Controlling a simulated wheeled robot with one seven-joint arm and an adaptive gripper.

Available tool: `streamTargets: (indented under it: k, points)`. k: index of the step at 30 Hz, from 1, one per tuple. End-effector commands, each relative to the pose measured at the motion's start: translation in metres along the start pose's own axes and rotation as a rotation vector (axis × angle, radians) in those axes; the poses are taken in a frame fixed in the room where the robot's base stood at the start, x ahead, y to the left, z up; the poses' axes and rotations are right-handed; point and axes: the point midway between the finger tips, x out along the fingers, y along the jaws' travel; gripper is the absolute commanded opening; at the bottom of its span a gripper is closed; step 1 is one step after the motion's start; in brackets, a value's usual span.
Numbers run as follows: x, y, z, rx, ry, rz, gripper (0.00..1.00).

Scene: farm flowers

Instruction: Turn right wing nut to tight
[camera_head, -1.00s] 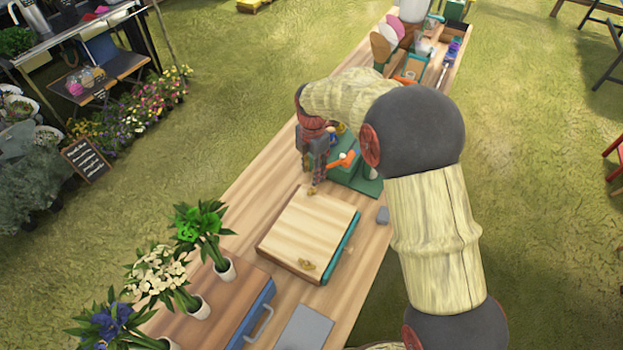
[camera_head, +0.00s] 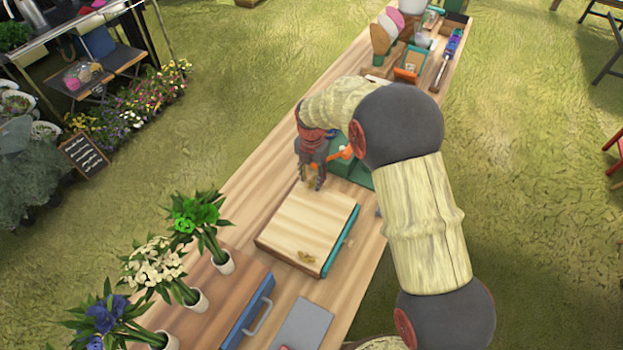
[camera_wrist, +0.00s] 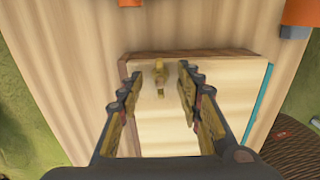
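A flat wooden press (camera_head: 305,228) with pale top board and teal side strip lies on the long table. One brass wing nut (camera_head: 307,257) is on its near end. Another brass wing nut (camera_wrist: 159,80) is at its far end, seen in the wrist view. My gripper (camera_head: 313,186) points down over that far end. In the wrist view my gripper (camera_wrist: 160,72) is open, with one finger on each side of the far wing nut in the picture. I cannot tell whether a finger touches it. In the head view the fingers largely hide this nut.
Beyond the press stands a green stand with an orange part (camera_head: 346,152), close to my gripper. Three potted flowers (camera_head: 199,225) and a blue-edged box (camera_head: 247,312) are at the near left. A grey plate (camera_head: 302,328) lies in front. Bare table lies left of the press.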

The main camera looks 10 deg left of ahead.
Motion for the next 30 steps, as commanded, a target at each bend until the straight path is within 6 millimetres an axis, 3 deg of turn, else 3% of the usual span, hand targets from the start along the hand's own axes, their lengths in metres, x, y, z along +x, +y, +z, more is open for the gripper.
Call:
streamTargets:
  k: [9, 27, 30]
  points:
    - [0.0024, 0.0002, 0.0002, 0.0, -0.001, 0.001, 0.35]
    - [0.0023, 0.0003, 0.0002, 0.001, -0.001, 0.001, 0.01]
    - [0.0023, 0.0003, 0.0002, 0.001, -0.001, 0.001, 0.0]
